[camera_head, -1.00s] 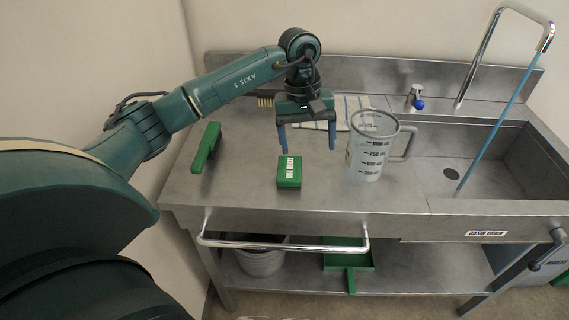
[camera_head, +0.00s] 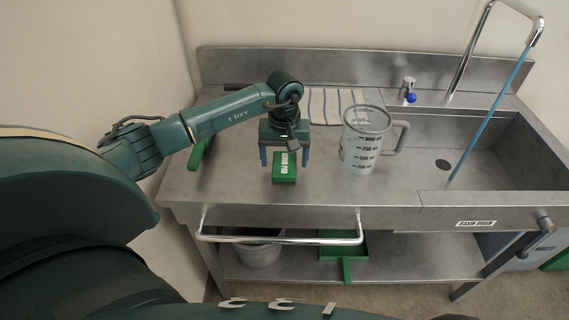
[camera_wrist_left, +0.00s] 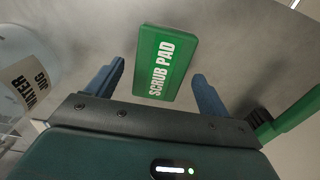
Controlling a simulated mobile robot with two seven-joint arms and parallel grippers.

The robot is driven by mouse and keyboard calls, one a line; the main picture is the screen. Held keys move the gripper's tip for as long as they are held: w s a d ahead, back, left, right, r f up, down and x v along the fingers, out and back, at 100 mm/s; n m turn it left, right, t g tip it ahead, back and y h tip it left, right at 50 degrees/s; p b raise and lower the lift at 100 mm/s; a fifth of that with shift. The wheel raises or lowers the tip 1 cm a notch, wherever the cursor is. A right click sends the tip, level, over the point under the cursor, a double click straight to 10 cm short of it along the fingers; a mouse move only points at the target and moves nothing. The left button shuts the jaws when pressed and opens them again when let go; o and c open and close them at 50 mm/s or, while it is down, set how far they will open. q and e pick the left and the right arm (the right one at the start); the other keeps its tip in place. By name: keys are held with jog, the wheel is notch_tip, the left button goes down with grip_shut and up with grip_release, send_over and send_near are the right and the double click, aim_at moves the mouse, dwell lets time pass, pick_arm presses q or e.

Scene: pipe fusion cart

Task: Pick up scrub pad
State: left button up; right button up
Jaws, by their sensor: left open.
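The scrub pad (camera_head: 284,170) is a green block with white lettering, lying on the steel counter. In the left wrist view the scrub pad (camera_wrist_left: 165,64) sits ahead of the fingers, roughly centred between them but reaching beyond the tips. My left gripper (camera_head: 284,161) is open above the scrub pad, with one blue finger on each side of its far end. In the wrist view the left gripper (camera_wrist_left: 158,82) holds nothing, and gaps show between both fingers and the pad. A dark green part of my body shows at the bottom of the head view; no right gripper shows.
A clear water jug (camera_head: 360,150) stands right of the pad. A green-handled brush (camera_head: 198,153) lies to the left, partly hidden by my arm. A striped cloth (camera_head: 330,104) lies behind. The sink (camera_head: 480,150) is at right, and a rail (camera_head: 280,240) runs along the front.

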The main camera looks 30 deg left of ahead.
pick_arm(q)
jog(key=shift+f, duration=0.8)
jog(key=shift+c, duration=0.2)
jog(key=c, duration=1)
